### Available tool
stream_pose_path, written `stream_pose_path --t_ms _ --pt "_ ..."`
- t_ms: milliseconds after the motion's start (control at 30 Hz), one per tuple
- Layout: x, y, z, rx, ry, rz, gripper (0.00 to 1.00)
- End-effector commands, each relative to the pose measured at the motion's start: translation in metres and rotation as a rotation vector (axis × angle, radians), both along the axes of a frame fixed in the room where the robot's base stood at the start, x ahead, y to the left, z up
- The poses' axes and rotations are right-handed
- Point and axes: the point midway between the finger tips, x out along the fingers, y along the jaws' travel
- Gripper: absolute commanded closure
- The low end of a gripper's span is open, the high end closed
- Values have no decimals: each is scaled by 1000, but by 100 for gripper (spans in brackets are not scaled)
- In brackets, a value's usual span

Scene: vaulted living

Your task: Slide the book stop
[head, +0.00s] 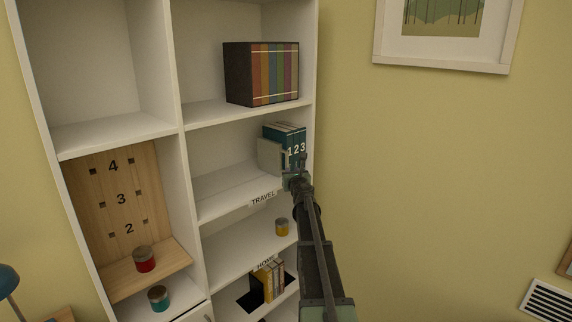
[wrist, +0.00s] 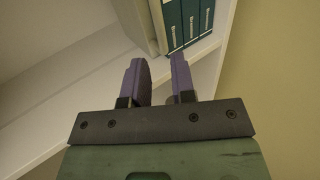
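The book stop (head: 269,157) is a pale grey upright plate on the shelf labelled TRAVEL, at the left side of the teal books (head: 285,132) numbered 1, 2, 3. In the wrist view the stop (wrist: 150,22) shows as a pale upright edge left of the teal book spines (wrist: 188,22). My gripper (head: 291,174) is at the front of that shelf, in front of the books and just right of the stop. In the wrist view its two purple fingers (wrist: 158,72) stand apart with an empty gap, pointing at the stop's lower front edge. Whether a finger touches it I cannot tell.
The TRAVEL shelf (head: 225,188) is bare left of the stop. A box of coloured books (head: 262,75) stands on the shelf above. The bookcase's right side and the wall are close to my arm.

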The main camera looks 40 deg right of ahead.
Motion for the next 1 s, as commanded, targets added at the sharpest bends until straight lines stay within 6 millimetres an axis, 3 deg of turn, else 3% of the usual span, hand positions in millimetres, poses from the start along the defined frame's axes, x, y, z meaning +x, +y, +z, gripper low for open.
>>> stream_pose_path --t_ms 400,700,867,1000 --pt "81 -41 0 -3 1 1 76" --pt "87 -43 0 -3 1 1 76" --pt "87 -43 0 -4 2 1 99" --pt "87 -43 0 -4 2 1 100"
